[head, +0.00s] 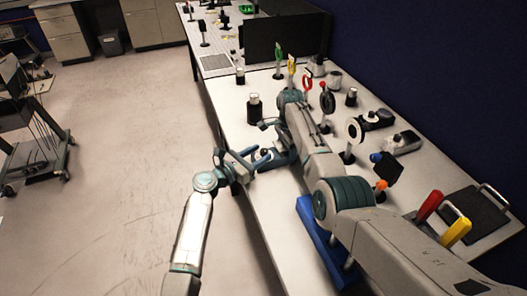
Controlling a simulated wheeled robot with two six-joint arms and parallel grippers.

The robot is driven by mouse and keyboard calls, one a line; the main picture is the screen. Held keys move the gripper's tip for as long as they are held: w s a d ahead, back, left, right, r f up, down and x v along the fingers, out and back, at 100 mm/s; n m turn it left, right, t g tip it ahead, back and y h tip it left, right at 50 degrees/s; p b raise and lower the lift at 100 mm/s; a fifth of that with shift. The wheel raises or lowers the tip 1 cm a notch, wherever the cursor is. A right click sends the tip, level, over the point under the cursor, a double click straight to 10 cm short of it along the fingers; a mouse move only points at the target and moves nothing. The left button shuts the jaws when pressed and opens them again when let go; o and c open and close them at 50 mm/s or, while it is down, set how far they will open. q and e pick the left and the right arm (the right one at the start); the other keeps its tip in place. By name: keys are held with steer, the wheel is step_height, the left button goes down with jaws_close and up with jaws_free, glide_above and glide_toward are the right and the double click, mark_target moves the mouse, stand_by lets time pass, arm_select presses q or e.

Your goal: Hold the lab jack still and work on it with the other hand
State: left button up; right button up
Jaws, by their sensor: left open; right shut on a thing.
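The lab jack appears to be the small dark blue object (279,159) at the table's left edge, partly hidden behind my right arm. My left gripper (248,158) is open, its fingers pointing at the jack's side with a dark round knob near the tips. Whether they touch it I cannot tell. My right arm reaches over the table from the lower right and bends back at the wrist. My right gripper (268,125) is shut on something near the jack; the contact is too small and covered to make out.
A blue flat base (318,245) lies under my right arm. A dark cylinder (254,107) stands beyond the grippers. Several post-mounted optics (354,133) line the table's right side. Red and yellow handled tools (457,231) are at the lower right. The floor left of the table is clear up to a cart (40,130).

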arm_select(q)
steer(key=shift+x, duration=1.25)
steer(key=c, duration=0.9)
steer(key=shift+c, duration=0.2)
steer(key=shift+w+g, duration=0.1)
steer(key=shift+g, duration=0.2)
steer(key=m+g+h, duration=0.3)
steer(key=g, duration=0.1)
steer(key=shift+w+a+m, duration=0.1)
steer(key=shift+m, duration=0.2)
steer(key=shift+f+m+g+h, duration=0.1)
steer(key=shift+m+g+h, duration=0.35)
steer(key=shift+m+g, duration=0.7)
steer(key=shift+m+g+h, duration=0.45)
steer(key=shift+m+g, duration=0.2)
steer(key=shift+g, duration=0.9)
arm_select(e)
steer(key=shift+a, duration=0.1)
